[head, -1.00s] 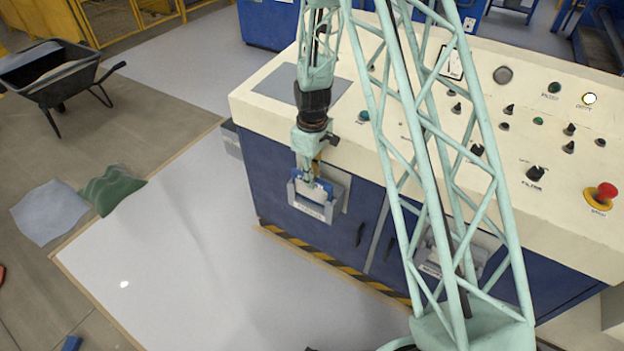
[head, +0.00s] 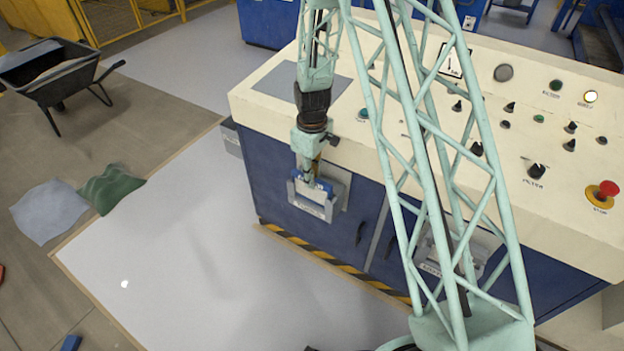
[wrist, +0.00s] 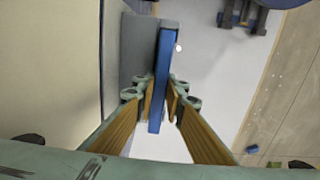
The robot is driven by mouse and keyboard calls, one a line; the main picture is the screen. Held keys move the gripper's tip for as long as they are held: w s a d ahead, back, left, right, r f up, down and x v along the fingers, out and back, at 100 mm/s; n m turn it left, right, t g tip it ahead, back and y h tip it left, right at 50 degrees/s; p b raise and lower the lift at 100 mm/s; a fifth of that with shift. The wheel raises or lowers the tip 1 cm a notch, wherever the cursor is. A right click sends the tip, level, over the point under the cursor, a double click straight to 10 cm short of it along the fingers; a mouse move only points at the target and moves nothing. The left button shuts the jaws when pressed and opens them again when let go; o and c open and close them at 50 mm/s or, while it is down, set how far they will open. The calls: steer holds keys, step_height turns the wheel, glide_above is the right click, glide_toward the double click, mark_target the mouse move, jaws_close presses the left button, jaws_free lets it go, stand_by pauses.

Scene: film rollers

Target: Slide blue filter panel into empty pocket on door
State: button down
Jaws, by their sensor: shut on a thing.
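The blue filter panel (wrist: 162,75) is gripped edge-on between the two fingers of my gripper (wrist: 160,98) in the wrist view. In the head view my gripper (head: 309,182) points down at the left door (head: 268,185) of the cabinet. The panel's blue top (head: 318,186) shows there at the grey-white pocket (head: 312,207) on that door. The panel's lower part is hidden by the pocket front or the gripper, so I cannot tell how deep it sits. A second pocket (head: 430,268) on the right door is partly hidden behind my arm.
The cream control console (head: 400,130) with knobs and a red stop button (head: 603,196) overhangs the doors close to my gripper. A door handle (head: 360,233) sits right of the pocket. The floor in front is clear.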

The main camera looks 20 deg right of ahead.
steer(key=shift+f, duration=0.3)
steer(key=c, duration=2.6)
jaws_free()
steer(key=shift+o, duration=0.2)
steer(key=shift+r, duration=0.2)
steer(key=shift+r, duration=5.85)
